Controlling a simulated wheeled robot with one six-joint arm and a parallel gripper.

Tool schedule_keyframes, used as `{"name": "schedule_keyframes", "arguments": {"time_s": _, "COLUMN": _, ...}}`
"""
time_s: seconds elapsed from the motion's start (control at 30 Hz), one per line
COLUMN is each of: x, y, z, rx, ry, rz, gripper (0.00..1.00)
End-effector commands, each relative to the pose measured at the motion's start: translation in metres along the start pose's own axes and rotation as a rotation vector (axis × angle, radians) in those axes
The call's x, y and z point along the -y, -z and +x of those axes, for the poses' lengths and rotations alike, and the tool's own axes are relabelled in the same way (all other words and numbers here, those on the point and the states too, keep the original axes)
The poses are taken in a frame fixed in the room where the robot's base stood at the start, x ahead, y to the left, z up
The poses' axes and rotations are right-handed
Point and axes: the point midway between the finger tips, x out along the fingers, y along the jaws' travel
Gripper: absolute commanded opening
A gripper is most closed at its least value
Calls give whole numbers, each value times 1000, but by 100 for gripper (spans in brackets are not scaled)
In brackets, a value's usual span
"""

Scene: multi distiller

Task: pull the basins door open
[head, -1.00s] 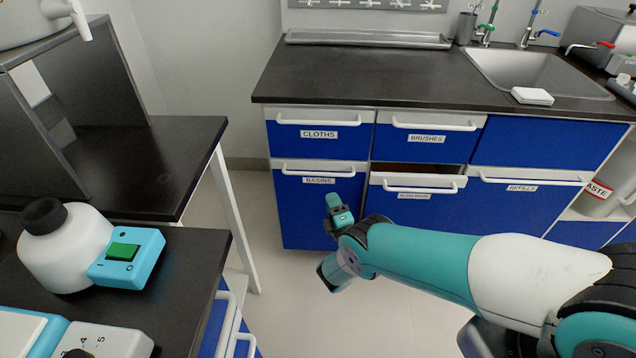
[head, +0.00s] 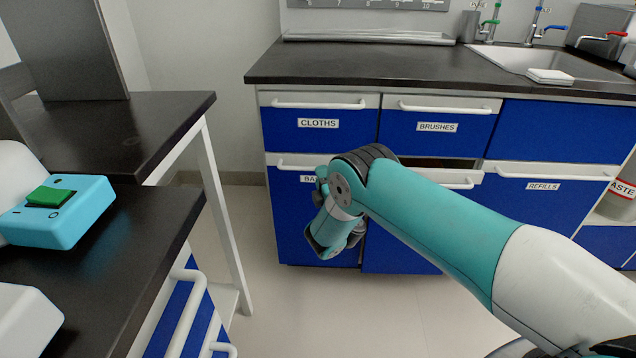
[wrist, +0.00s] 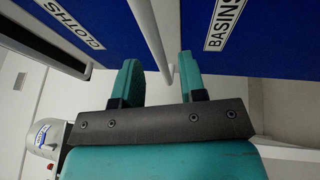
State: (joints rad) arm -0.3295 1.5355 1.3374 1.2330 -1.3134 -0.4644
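The blue basins door (head: 298,228) is shut, below the cloths drawer. Its white bar handle (head: 290,167) runs along its top edge, with the right part hidden behind my arm. The door also fills the upper right of the wrist view (wrist: 262,50). My gripper (wrist: 160,80) is open there, with two teal fingers apart. The end of the handle (wrist: 152,38) shows in the gap between them; I cannot tell whether they touch it. In the head view my wrist hides most of the gripper, in front of the door.
The cloths drawer (head: 345,135) and brushes drawer (head: 465,138) are shut above. The drawer right of the basins door, with a white handle (head: 460,184), stands slightly open. A dark side bench (head: 150,125) with a white leg is on the left. Floor (head: 390,310) in front is clear.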

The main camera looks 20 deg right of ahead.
Motion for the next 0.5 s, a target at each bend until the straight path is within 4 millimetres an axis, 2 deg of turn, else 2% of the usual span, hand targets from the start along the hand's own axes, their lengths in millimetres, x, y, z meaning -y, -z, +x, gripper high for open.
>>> {"name": "schedule_keyframes", "arguments": {"time_s": 0.03, "x": 6, "y": 0, "z": 3, "rx": 1, "ry": -4, "rz": 2, "gripper": 38}}
{"name": "schedule_keyframes", "arguments": {"time_s": 0.17, "x": -1, "y": -2, "z": 14, "rx": 4, "ry": -2, "rz": 2, "gripper": 38}}
{"name": "schedule_keyframes", "arguments": {"time_s": 0.5, "x": -1, "y": -1, "z": 34, "rx": 1, "ry": -1, "rz": 1, "gripper": 38}}
